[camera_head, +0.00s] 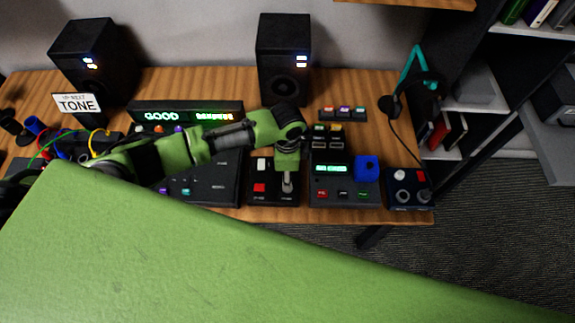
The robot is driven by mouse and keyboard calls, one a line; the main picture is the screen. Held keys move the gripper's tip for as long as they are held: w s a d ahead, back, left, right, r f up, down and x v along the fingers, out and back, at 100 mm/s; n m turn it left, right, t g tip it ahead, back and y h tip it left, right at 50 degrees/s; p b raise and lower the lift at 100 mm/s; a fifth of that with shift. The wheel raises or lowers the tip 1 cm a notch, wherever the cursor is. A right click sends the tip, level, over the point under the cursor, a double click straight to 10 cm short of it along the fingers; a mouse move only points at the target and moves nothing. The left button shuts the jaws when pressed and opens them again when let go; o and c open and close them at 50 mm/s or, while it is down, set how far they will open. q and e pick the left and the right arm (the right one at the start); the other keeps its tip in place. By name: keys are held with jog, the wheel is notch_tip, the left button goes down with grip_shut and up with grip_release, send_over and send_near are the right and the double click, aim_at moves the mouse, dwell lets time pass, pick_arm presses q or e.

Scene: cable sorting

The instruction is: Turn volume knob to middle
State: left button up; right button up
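A green and black arm (205,148) of mine reaches in from the left and bends down at its end over a black control box (258,198). A narrow grey part (287,183) stands below the arm's end; I cannot tell whether it is a lever on the box or part of my gripper. No gripper fingers can be made out. A blue knob-like block (367,168) sits on a box with a green display (331,169), right of the arm's end. Round knobs (403,196) show on the right box. Which one is the volume knob cannot be read.
Two black speakers (92,60) (284,58) stand at the back. A GOOD display (162,116), a TONE sign (76,103), coloured cables (62,142) and a headphone stand (412,75) are on the wooden table (190,82). My large green link hides the lower left.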

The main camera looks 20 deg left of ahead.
pick_arm(q)
notch_tip(320, 180, up, 5)
jog(key=shift+r, duration=0.15)
dwell(0.5)
